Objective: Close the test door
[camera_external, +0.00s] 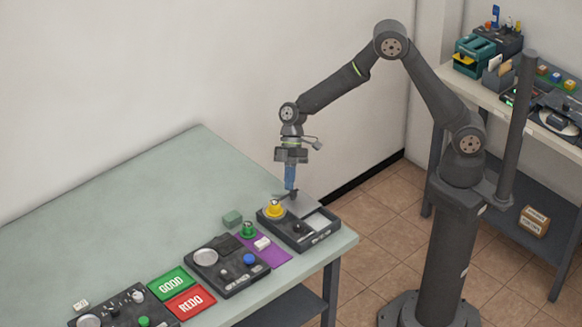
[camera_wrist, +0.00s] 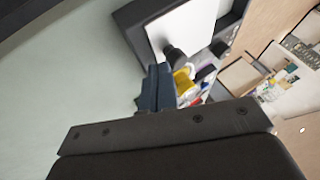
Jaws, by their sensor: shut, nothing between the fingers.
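A dark test box (camera_external: 302,237) stands at the right end of the green table. A pale grey panel (camera_external: 303,205), which looks like its door, stands raised at the back of the box. My gripper (camera_external: 290,189) is shut and empty, pointing down close to the raised panel. Whether it touches the panel cannot be told. In the wrist view my blue fingers (camera_wrist: 157,88) are together, near a black knob (camera_wrist: 175,54) on a white, dark-edged panel (camera_wrist: 182,27).
The table's back left is clear.

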